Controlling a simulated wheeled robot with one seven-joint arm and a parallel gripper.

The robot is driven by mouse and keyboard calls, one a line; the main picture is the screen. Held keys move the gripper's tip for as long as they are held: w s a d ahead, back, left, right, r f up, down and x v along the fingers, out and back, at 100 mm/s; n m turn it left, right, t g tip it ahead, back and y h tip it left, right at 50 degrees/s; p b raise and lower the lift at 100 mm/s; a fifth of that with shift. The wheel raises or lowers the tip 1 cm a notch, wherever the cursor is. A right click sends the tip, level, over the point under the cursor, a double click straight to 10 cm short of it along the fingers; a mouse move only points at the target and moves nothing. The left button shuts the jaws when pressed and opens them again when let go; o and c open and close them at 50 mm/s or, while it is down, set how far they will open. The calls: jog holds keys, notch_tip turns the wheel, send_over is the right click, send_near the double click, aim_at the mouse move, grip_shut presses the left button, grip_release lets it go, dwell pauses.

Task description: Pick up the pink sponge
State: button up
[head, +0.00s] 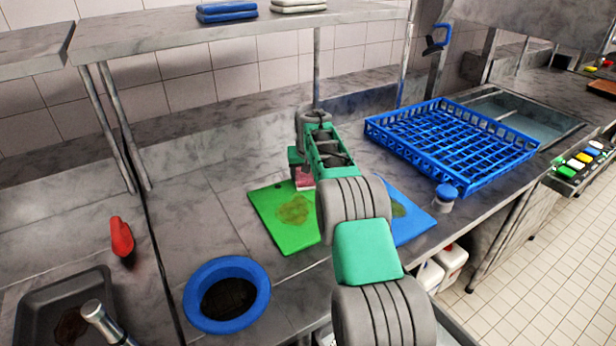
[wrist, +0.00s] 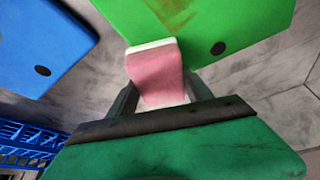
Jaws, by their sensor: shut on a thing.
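The pink sponge (wrist: 158,78) has a pale layer along its far end and sits between the fingers of my gripper (wrist: 160,90) in the wrist view. My gripper is shut on it. In the head view only a small part of the sponge (head: 303,181) shows under my gripper (head: 300,172), by the far right corner of the green cutting board. The rest is hidden by my arm. I cannot tell whether the sponge touches the counter or board.
A stained green board (head: 280,225) and a blue board (head: 412,222) lie on the counter. A blue rack (head: 450,140), a small blue-capped container (head: 445,196), a blue bowl (head: 192,300) and a red bottle (head: 121,236) stand around. Shelf posts rise behind.

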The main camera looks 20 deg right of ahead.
jog(key=c, duration=0.3)
jog(key=shift+r, duration=0.2)
jog(key=r, duration=0.3)
jog(key=shift+s+r+b, duration=0.15)
jog(key=shift+s+b, duration=0.05)
jog(key=shift+b, duration=0.15)
jog(key=s+r, duration=0.1)
jog(key=s+r+b, duration=0.1)
jog(key=r, duration=0.1)
jog(key=s+r, duration=0.1)
jog(key=shift+s+a+r+b, duration=0.15)
jog(key=shift+s+a+b, duration=0.15)
jog(key=shift+a, duration=0.05)
jog(key=s+a+r+b, duration=0.1)
jog(key=s+r+b, duration=0.1)
jog(key=s+r, duration=0.3)
jog(key=s, duration=0.4)
jog(key=shift+s+a, duration=0.4)
